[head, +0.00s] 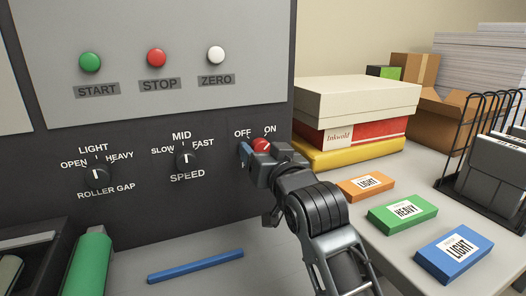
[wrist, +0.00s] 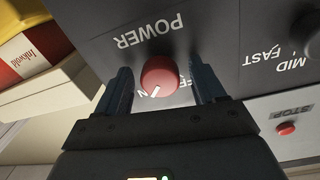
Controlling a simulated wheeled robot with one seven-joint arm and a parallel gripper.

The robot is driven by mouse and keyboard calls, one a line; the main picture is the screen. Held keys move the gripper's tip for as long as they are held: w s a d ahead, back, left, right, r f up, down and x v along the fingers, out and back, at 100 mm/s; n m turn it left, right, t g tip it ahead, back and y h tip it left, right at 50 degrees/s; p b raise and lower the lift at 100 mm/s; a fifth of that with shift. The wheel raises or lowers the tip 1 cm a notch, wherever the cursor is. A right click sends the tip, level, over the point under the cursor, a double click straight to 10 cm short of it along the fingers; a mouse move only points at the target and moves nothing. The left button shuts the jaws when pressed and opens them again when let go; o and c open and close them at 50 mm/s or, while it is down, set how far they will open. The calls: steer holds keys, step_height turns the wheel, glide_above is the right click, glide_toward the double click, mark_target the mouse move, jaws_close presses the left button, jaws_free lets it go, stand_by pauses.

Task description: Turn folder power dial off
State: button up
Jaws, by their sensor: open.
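The red power dial (head: 261,145) is on the dark machine panel, under the OFF and ON labels. In the wrist view, where the panel appears upside down, the dial (wrist: 160,74) has a white pointer mark aimed at the lower left, toward the partly hidden ON label. My gripper (head: 263,154) is at the panel in front of the dial. In the wrist view my gripper (wrist: 162,68) is open, with one finger on each side of the dial and a visible gap at both sides. The POWER label (wrist: 150,31) shows beyond the dial.
The speed dial (head: 186,159) and roller gap dial (head: 98,176) are to the left. Green, red and white buttons (head: 156,58) are above. Stacked boxes (head: 355,100) and small LIGHT and HEAVY boxes (head: 403,214) stand on the table at right. A blue bar (head: 195,266) lies below.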

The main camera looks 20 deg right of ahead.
steer(key=shift+c, duration=0.2)
steer(key=c, duration=1)
steer(key=shift+n, duration=0.3)
steer(key=shift+d+n+y+p, duration=0.15)
steer(key=shift+n+p, duration=0.8)
steer(key=shift+n, duration=3.45)
steer(key=shift+n+y+p, duration=0.15)
steer(key=shift+n+p, duration=0.75)
steer(key=shift+n, duration=3.5)
